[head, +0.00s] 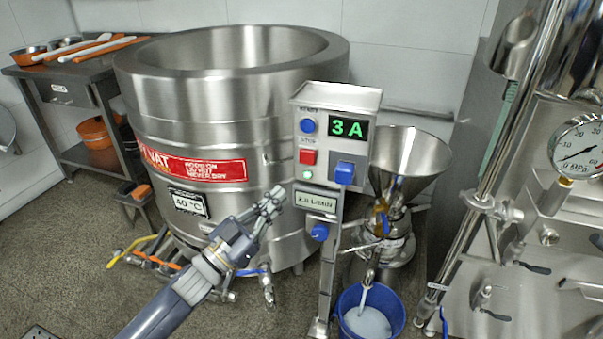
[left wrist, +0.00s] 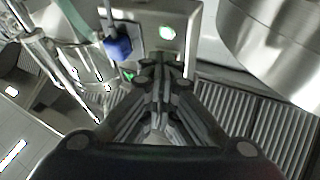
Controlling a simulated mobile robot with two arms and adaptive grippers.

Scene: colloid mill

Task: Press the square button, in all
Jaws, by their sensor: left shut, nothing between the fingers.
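The control box (head: 336,135) stands on a post in front of the steel vat. It carries a round blue button (head: 307,126), a square red button (head: 308,157) below it, a small green light (head: 307,174), a blocky blue control (head: 344,172) at right and a green display (head: 348,129) reading "3 A". My left gripper (head: 272,200) is shut and empty, to the left of the box's lower part. In the left wrist view its closed fingers (left wrist: 158,80) point toward a grey panel with a blue knob (left wrist: 118,47). I cannot tell whether the fingertips touch anything.
The large vat (head: 200,110) stands behind my left arm. A steel funnel (head: 405,160) is right of the box, above a blue bucket (head: 348,325) of pale liquid. A lower blue knob (head: 320,232) is on the post. Pipework with a pressure gauge (head: 577,145) fills the right.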

